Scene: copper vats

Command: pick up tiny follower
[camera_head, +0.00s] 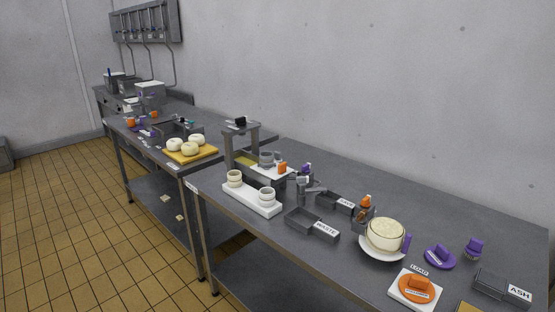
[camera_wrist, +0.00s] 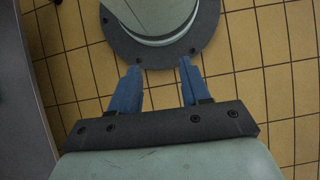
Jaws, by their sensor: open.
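My gripper (camera_wrist: 160,68) is open and empty in the wrist view, its two blue fingers apart over the tiled floor. It does not show in the head view. No thing is clearly marked as the tiny follower. Candidates at the bench's right end are an orange handled disc (camera_head: 419,288) on a white board (camera_head: 404,304), a purple handled disc (camera_head: 440,257) lying flat, and a smaller purple-topped piece (camera_head: 473,248) standing beside it. Smaller orange (camera_head: 282,167) and purple (camera_head: 306,168) pieces are near the press. My gripper is apart from all of them.
A yellow board (camera_head: 190,158) with white rounds is behind. The bench's back strip is bare.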

